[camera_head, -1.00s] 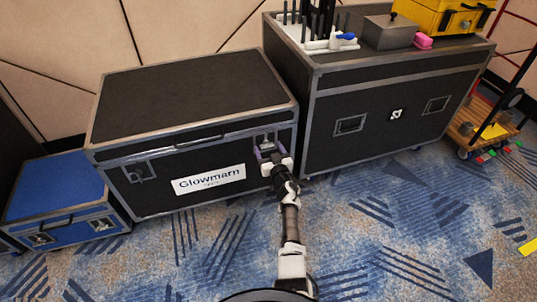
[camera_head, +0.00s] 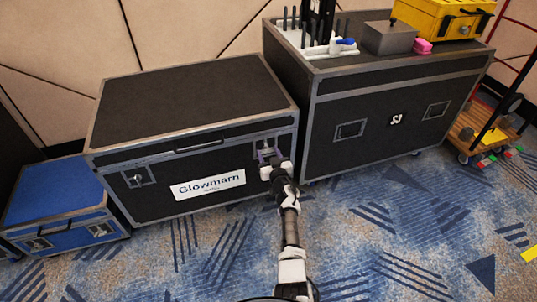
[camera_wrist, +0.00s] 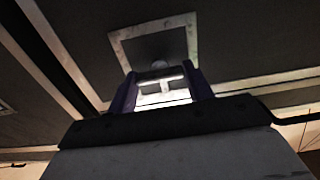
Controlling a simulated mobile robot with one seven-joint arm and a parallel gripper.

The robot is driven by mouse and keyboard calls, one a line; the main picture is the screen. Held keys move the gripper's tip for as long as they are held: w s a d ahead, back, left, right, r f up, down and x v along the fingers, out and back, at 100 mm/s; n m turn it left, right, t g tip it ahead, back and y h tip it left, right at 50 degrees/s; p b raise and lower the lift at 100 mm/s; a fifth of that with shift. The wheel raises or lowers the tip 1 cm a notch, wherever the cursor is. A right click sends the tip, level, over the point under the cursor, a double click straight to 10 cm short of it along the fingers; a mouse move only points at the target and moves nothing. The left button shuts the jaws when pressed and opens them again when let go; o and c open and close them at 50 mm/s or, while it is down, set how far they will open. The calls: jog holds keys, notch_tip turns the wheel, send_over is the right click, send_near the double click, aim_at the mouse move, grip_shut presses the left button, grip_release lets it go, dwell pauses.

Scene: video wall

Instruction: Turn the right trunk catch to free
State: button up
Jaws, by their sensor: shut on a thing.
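The black trunk (camera_head: 190,95) with metal edges and a white "Glowmarn" label stands against the wall with its lid down. Its right catch (camera_wrist: 158,68) sits in a square metal plate on the front. My gripper (camera_head: 267,157) is at this catch. In the wrist view my gripper (camera_wrist: 160,92) has its two purple fingers on either side of the catch's light metal turning piece (camera_wrist: 160,84), shut on it. The piece's exact angle is hard to tell. The left catch (camera_head: 139,177) shows on the front, left of the label.
A taller black case (camera_head: 375,120) stands close on the right, with a white rack, a grey box and a yellow case (camera_head: 440,18) on top. A blue case (camera_head: 60,205) stands at left. The patterned carpet in front is clear.

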jog(key=shift+n, duration=0.3)
jog(key=n+b, duration=0.1)
jog(key=n, duration=1.6)
jog(key=shift+f, duration=0.15)
dwell(0.4)
jog(key=o, duration=1)
jog(key=shift+s, duration=0.15)
